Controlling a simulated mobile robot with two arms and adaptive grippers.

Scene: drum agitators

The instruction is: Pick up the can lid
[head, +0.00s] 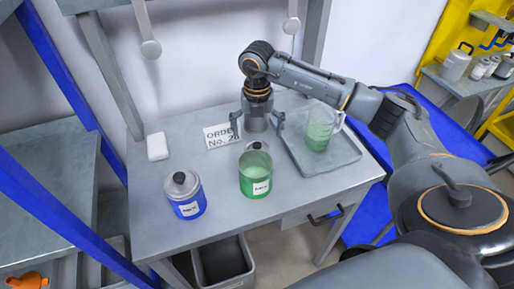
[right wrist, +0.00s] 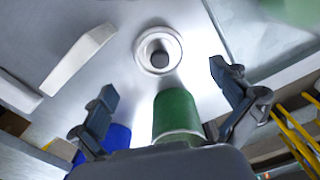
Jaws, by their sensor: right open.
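The can lid (right wrist: 158,52) is a pale round disc with a dark knob, lying on the table in the right wrist view. It sits ahead of and between my fingers, apart from them. In the head view the lid (head: 257,146) shows just behind the green can (head: 256,178), which partly hides it. My right gripper (head: 257,131) points down above the table behind that can; it is open and empty. Its two spread fingers also show in the right wrist view (right wrist: 168,85). My left gripper is not in view.
A blue can (head: 186,197) with a lid on stands at the front left. An order card (head: 222,137) and a white block (head: 157,147) are left of my gripper. A tray (head: 345,168) with a green-filled beaker (head: 320,130) lies on the right.

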